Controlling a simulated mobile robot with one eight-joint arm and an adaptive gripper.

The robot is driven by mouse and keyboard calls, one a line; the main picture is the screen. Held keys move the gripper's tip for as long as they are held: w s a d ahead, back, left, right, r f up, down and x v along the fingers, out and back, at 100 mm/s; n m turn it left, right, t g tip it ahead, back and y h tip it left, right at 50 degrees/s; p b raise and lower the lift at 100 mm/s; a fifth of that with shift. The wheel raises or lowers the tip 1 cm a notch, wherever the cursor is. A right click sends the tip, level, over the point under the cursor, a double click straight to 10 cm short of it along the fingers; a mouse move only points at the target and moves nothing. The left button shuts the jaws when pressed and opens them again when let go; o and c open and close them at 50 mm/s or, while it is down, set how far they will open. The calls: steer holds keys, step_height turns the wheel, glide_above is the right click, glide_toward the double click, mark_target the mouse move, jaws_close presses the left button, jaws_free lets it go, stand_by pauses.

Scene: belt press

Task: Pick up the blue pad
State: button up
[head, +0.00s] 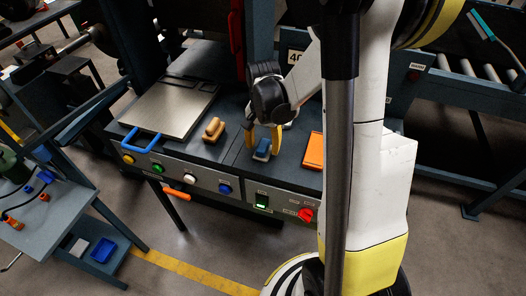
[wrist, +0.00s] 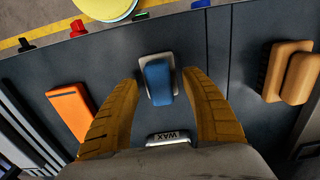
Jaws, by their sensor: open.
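The blue pad (wrist: 158,82) lies on the dark press table, with a pale grey base showing around its blue top. In the head view the pad (head: 263,149) is near the front edge of the table. My gripper (wrist: 163,90) is open, its two yellow fingers one on each side of the pad in the wrist view. In the head view my gripper (head: 262,138) is just above or around the pad. I cannot tell whether the fingers touch it.
A wooden brush (head: 213,129) lies left of the pad. An orange block (head: 313,151) lies to its right. A metal plate with a blue handle (head: 172,108) is farther left. A block marked WAX (wrist: 167,138) shows below the pad in the wrist view. Buttons (head: 190,178) line the front panel.

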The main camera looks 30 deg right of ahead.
mark_target(266, 145)
jaws_close()
stand_by(0.3)
steer(key=shift+r, duration=0.5)
steer(key=r, duration=0.1)
steer(key=r+p, duration=0.1)
steer(key=r, duration=0.2)
steer(key=shift+s+d+p, duration=0.3)
steer(key=shift+s+p, duration=0.1)
steer(key=s+d+r+p, duration=0.2)
steer(key=s+d+r, duration=0.4)
steer(key=s, duration=0.2)
steer(key=shift+s+d, duration=0.25)
